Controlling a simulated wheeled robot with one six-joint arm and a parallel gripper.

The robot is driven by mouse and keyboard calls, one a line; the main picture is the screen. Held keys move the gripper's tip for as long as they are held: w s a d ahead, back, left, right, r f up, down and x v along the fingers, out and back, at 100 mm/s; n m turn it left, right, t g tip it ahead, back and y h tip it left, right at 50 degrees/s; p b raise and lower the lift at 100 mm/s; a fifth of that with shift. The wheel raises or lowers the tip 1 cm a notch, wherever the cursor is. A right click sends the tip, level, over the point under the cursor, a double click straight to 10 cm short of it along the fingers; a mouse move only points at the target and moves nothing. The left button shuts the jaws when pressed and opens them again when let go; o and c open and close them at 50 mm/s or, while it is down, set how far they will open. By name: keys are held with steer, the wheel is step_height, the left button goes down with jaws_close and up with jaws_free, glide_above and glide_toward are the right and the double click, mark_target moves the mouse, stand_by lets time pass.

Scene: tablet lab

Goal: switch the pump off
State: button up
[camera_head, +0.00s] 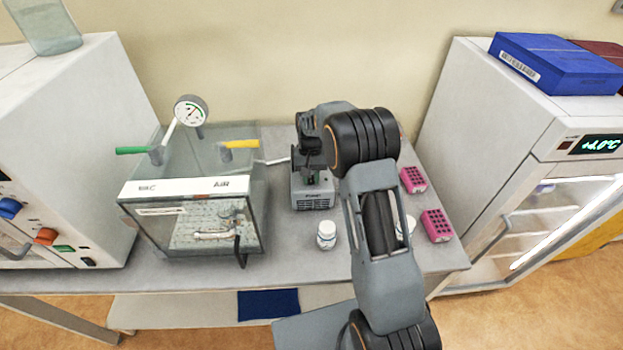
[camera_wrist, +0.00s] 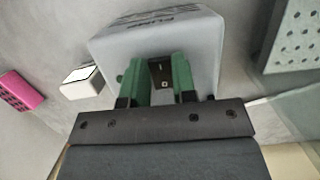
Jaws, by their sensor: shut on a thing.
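The pump (camera_head: 313,198) is a grey box with a vented front, on the bench right of the glass chamber. In the wrist view the pump (camera_wrist: 205,45) fills the upper middle, its label upside down. A black rocker switch (camera_wrist: 160,75) with white marks sits on it. My gripper (camera_wrist: 160,68) has its green fingers on either side of the switch, closed on it. In the head view my arm hides part of the pump, and the switch does not show clearly.
The glass chamber (camera_head: 165,235) with gauge (camera_head: 191,111) and green (camera_head: 132,150) and yellow (camera_head: 240,144) handles stands left. A white bottle (camera_head: 326,235) is in front of the pump. Pink racks (camera_head: 437,226) (camera_head: 413,180) and a fridge (camera_head: 490,110) are right.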

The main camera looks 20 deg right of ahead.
steer(key=shift+g, duration=0.3)
steer(key=o, duration=0.9)
steer(key=shift+w, duration=0.1)
steer(key=b+v, duration=0.2)
steer(key=v, duration=1.1)
steer(key=shift+d+r, duration=0.15)
steer(key=shift+r, duration=0.3)
steer(key=shift+w, duration=0.1)
step_height(320, 180, down, 4)
steer(key=s+r+t, duration=0.1)
steer(key=s+t, duration=0.1)
steer(key=s, duration=0.7)
steer(key=s+r+n+t+b, duration=0.1)
steer(key=s+t, duration=0.2)
steer(key=s, duration=0.6)
steer(key=s+r+n+t+b, duration=0.1)
steer(key=s+r+t, duration=0.1)
steer(key=s, duration=0.8)
steer(key=shift+a+r+t, duration=0.15)
steer(key=shift+a+t, duration=0.05)
steer(key=shift+t, duration=0.2)
